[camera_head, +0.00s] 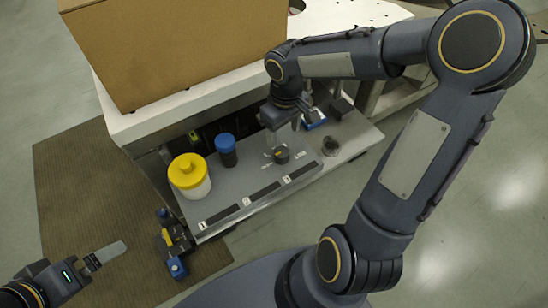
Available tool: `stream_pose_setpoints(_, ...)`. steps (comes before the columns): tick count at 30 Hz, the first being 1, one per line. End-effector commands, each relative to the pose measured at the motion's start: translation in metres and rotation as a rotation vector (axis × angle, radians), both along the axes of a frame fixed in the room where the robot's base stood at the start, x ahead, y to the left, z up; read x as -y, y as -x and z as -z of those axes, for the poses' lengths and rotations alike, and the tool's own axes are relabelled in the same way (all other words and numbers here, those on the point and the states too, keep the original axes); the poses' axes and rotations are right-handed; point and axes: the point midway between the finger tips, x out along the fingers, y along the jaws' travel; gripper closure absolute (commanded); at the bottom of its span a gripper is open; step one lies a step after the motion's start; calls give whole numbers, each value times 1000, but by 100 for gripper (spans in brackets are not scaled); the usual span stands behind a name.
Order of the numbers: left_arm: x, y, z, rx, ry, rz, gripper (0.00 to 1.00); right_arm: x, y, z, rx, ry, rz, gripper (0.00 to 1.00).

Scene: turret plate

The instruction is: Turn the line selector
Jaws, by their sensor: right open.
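The line selector (281,155) is a small dark round knob on the grey panel, with white lettering including "LINE" beside it. A row of labels numbered 1, 2 and 3 lies along the panel's front edge. My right gripper (282,135) is open and points down just above and behind the selector. I cannot tell whether a finger touches the knob. My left gripper (108,252) is at the lower left over the mat, far from the panel. Only a grey finger of it shows clearly, so I cannot tell whether it is open.
A yellow-lidded white jar (190,177) and a blue-capped dark container (226,150) stand on the panel left of the selector. A round dark fitting (331,146) is to its right. A large cardboard box (170,45) sits behind. A brown mat (80,190) covers the floor at left.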

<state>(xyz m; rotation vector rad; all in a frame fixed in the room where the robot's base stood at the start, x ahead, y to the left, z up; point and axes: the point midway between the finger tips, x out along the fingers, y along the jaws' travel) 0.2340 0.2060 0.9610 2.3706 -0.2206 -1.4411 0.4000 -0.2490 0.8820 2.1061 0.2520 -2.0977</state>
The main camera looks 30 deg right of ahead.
Motion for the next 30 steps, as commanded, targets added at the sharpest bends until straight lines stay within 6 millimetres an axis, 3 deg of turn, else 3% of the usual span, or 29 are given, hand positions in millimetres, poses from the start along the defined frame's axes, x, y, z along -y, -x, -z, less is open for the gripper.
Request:
stream_pose_setpoints(15, 0, 0, 9, 0, 0, 0, 0, -1, -1, 70, -8, -1, -4, 37)
stream_pose_setpoints(27, 0, 0, 9, 0, 0, 0, 0, -1, -1, 80, -5, -1, -4, 37)
stream_pose_setpoints(30, 0, 0, 9, 0, 0, 0, 0, -1, -1, 80, -5, -1, -4, 48)
